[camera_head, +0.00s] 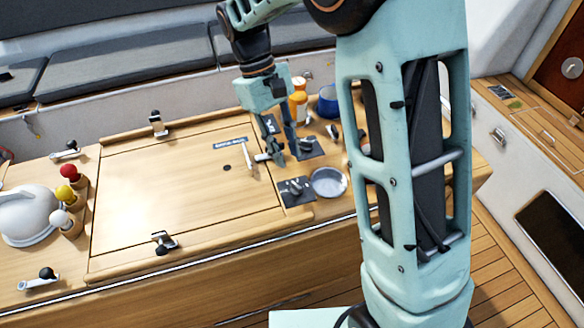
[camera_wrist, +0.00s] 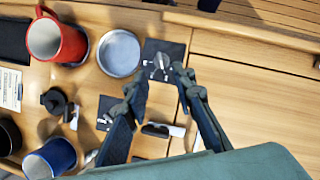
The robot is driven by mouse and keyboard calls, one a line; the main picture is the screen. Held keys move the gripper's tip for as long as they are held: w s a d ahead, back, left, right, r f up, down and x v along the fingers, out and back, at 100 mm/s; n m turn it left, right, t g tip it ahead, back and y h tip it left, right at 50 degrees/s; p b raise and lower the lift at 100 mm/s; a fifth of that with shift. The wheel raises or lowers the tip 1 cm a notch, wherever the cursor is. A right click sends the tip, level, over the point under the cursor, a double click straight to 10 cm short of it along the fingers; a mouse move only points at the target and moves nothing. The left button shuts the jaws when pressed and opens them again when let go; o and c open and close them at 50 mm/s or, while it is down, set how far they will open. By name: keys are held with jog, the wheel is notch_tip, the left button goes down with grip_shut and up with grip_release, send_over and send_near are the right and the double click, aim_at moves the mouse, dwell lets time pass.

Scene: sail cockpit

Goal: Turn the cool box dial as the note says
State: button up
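A black plate with a knob-like dial (camera_head: 295,188) sits on the wooden top near the front edge; it also shows in the wrist view (camera_wrist: 162,62). A second dark plate (camera_head: 309,148) lies farther back, partly hidden by my fingers in the wrist view (camera_wrist: 103,108). I cannot tell which one is the cool box dial. A white card with small print (camera_wrist: 10,88), perhaps the note, is at the left edge of the wrist view; its words are unreadable. My gripper (camera_head: 283,157) points down over the top near both plates, fingers apart and empty, also in the wrist view (camera_wrist: 161,79).
A metal dish (camera_wrist: 118,52), a red mug (camera_wrist: 58,40) and a blue mug (camera_wrist: 50,157) stand near the plates. An orange bottle (camera_head: 299,103) is behind my gripper. A wide wooden lid (camera_head: 170,190) with latches lies to the left, mostly clear.

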jog(key=v, duration=0.3)
jog(key=shift+a+r, duration=0.1)
jog(key=shift+r, duration=0.15)
jog(key=shift+w, duration=0.15)
